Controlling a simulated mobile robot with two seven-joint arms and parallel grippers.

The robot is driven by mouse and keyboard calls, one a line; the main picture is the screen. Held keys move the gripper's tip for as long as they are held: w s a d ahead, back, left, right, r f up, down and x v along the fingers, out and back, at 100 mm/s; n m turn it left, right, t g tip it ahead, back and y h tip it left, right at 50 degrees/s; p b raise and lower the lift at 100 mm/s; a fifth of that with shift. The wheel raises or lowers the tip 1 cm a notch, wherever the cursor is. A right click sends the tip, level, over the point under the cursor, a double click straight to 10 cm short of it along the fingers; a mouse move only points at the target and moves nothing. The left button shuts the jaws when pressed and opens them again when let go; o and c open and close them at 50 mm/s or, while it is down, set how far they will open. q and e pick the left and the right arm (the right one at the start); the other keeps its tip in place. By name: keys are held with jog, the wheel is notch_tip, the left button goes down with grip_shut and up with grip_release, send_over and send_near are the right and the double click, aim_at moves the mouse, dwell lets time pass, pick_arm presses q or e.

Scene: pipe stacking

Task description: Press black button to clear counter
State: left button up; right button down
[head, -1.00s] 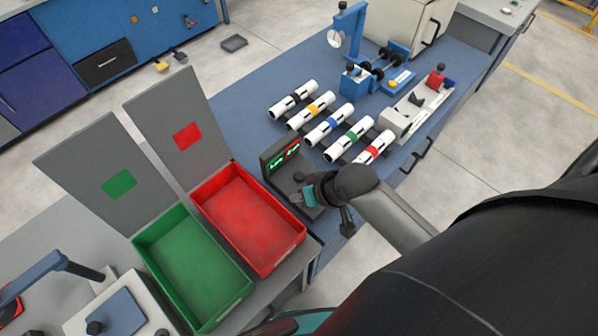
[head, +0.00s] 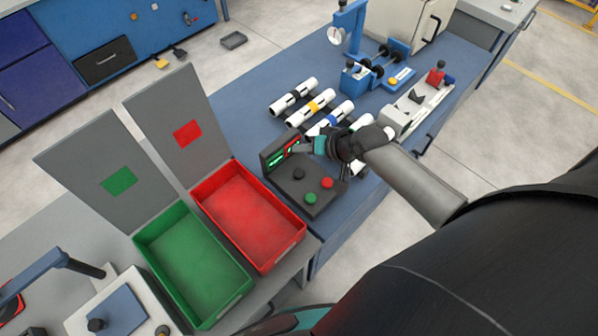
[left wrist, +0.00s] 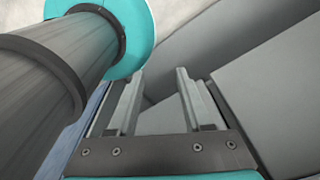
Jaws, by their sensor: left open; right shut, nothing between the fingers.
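The counter box (head: 318,208) sits on the blue workbench, with a black button (head: 299,174), a red button (head: 326,183) and a green button (head: 311,198) on its top. Its upright display (head: 272,161) shows green and red digits, partly covered by my gripper and too small to read. My right gripper (head: 301,151) is shut and empty, in front of the display and above and beyond the black button in the picture, apart from it. My left gripper (left wrist: 160,98) is open and empty in the left wrist view.
A red bin (head: 250,215) and a green bin (head: 195,265) stand left of the counter. Several white pipes (head: 292,96) with coloured bands lie behind it, partly hidden by my right arm. A blue fixture (head: 356,82) stands farther back.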

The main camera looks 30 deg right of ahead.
jog(key=b, duration=0.7)
send_over(302, 176)
jog(key=shift+f, duration=3.6)
jog(key=shift+f+b, duration=0.55)
jog(key=shift+f, duration=0.05)
jog(key=shift+f, duration=0.1)
jog(key=shift+f, duration=0.3)
jog(key=shift+f+b, duration=0.35)
jog(key=shift+f, duration=0.1)
jog(key=shift+r+p, duration=0.85)
jog(key=shift+p, duration=0.2)
